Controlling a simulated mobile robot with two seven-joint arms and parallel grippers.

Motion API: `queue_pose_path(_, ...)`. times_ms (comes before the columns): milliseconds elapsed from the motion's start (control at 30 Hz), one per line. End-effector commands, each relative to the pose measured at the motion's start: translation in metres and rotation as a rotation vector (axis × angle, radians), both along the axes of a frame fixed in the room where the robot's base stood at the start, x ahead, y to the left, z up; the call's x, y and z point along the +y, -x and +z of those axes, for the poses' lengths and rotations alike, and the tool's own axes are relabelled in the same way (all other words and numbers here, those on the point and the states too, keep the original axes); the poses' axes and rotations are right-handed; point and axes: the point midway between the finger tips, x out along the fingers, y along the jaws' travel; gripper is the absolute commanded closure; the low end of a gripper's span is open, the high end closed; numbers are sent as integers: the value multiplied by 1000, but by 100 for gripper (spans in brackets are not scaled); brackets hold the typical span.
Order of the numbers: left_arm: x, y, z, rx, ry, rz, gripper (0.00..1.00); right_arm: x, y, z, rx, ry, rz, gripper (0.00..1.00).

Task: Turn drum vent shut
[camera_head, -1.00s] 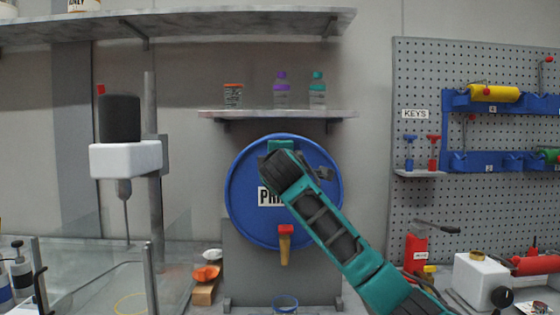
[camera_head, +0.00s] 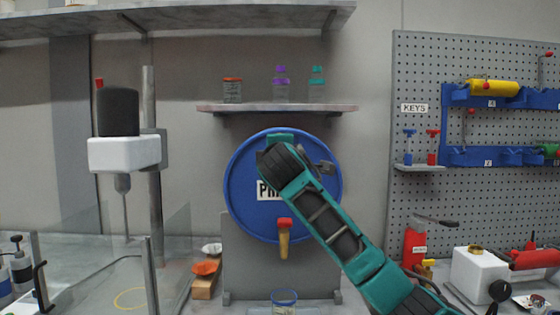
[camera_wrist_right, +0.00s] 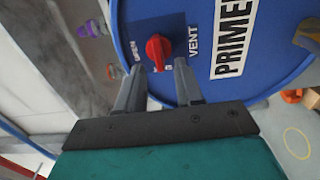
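The blue drum (camera_head: 245,205) with the PRIMER label hangs on a grey stand below the small shelf. My right arm crosses its front from the lower right and hides its vent in the head view. In the right wrist view the vent is a red knob (camera_wrist_right: 157,50) on a dark blue plate, beside the word VENT. A small OPEN label shows at its lower left; another mark near it is partly hidden. My right gripper (camera_wrist_right: 160,70) is open, its two fingers apart with their tips at either side of the knob's lower end. Contact cannot be told. My left gripper is out of view.
A red-and-tan tap (camera_head: 284,235) is on the drum's lower front, above a clear cup (camera_head: 285,297). The small shelf (camera_head: 278,108) with bottles is just above the drum. A mixer stand (camera_head: 125,155) is at left, a pegboard (camera_head: 400,70) at right.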

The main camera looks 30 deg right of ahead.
Motion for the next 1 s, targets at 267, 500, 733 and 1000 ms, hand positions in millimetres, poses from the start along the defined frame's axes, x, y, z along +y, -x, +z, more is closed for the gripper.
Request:
queue_pose_path(267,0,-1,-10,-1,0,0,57,30,48,-2,-3,2,3,64)
queue_pose_path(500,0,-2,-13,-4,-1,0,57,51,82,-1,1,1,2,64)
queue_pose_path(733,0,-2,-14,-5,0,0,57,57,93,-1,2,1,0,64)
queue_pose_path(1000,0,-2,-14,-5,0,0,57,57,93,-1,2,1,0,64)
